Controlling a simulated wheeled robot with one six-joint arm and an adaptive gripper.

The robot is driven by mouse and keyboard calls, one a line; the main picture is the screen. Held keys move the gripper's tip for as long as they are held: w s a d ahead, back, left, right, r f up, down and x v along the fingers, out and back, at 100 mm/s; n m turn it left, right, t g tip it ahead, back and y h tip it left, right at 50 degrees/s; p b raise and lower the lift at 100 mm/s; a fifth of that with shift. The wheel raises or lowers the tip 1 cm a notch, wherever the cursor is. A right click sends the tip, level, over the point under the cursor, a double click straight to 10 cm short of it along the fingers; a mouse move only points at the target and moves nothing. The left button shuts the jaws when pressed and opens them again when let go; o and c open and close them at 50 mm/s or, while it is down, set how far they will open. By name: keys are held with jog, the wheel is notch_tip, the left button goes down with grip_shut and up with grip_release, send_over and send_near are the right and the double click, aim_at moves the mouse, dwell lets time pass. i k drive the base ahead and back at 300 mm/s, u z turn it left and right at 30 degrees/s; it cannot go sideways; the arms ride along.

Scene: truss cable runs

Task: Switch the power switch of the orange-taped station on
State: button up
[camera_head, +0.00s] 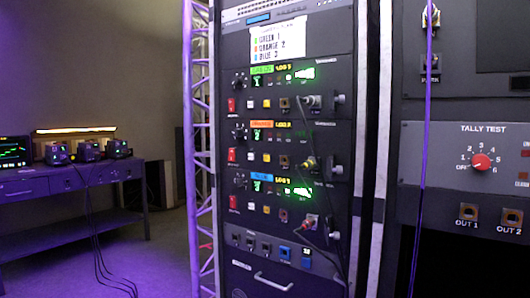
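The orange-taped station is the middle of three stacked units in the rack, marked by an orange strip (261,124) at its upper left. A red switch (232,155) sits at its lower left, and I take it for the power switch; its position is too small to tell. The right part of this unit shows no bright green display, unlike the units above and below. A dark cable plug (309,163) is at its right side. My gripper is not in view.
The green-taped unit (262,69) is above and the blue-taped unit (262,177) below, each with a similar red switch. A paper note (278,41) lists the colours. A purple cable (424,130) hangs before the tally test panel (465,150). A truss (197,150) stands left.

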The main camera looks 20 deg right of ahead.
aim_at(232, 151)
jog(key=k, duration=1.3)
jog(key=u, duration=0.75)
jog(key=i, duration=1.9)
jog(key=z, duration=0.75)
